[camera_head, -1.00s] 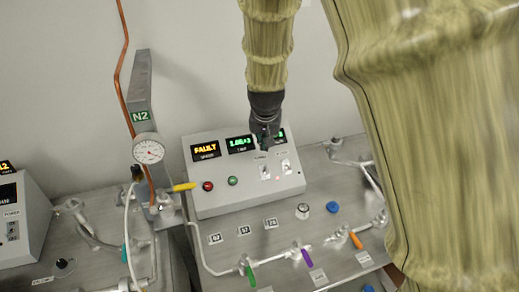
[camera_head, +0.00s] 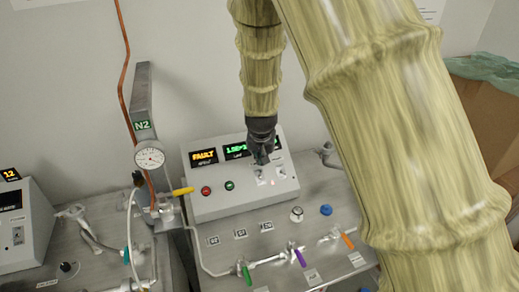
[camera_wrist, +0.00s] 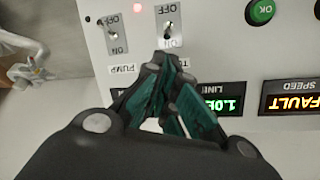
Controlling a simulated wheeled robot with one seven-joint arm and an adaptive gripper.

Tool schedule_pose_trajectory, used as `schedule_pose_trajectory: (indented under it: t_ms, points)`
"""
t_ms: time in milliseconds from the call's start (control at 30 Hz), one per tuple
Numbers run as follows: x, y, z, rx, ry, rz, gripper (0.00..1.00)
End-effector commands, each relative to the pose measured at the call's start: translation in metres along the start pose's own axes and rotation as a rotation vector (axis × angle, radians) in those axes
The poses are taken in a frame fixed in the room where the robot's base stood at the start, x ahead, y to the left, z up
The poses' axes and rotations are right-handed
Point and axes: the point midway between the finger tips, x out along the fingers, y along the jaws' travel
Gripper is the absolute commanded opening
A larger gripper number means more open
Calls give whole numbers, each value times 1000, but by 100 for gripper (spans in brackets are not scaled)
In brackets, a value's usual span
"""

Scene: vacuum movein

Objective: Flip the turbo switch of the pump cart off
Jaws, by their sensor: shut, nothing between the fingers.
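The pump cart's control box (camera_head: 215,206) has a sloped face with a FAULT display and two small toggle switches. The turbo switch (camera_wrist: 169,29), its label partly hidden by my fingers, has OFF at the top and ON below in the upside-down wrist view. Its lever position is hard to tell. The pump switch (camera_wrist: 113,33) is beside it, left in the wrist view and right in the head view (camera_head: 281,172). My gripper (camera_head: 262,159) is shut and empty. Its tips (camera_wrist: 158,62) are close to the ON side of the turbo switch; contact cannot be told.
A red button (camera_head: 206,190) and a green button (camera_head: 230,185) are on the same face, left of the switches. Valves with green (camera_head: 246,273), purple (camera_head: 299,257) and orange (camera_head: 347,242) handles lie in front. A gauge (camera_head: 149,157) stands to the left.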

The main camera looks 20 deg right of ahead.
Motion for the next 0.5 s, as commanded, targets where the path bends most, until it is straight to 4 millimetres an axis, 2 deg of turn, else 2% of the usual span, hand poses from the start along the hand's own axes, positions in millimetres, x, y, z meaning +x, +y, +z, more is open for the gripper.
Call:
schedule_pose_trajectory:
  t_ms: [300, 500]
  points:
    - [38, -4, -6, -1, -10, 4, 0]
    - [48, -4, -6, -1, -10, 5, 0]
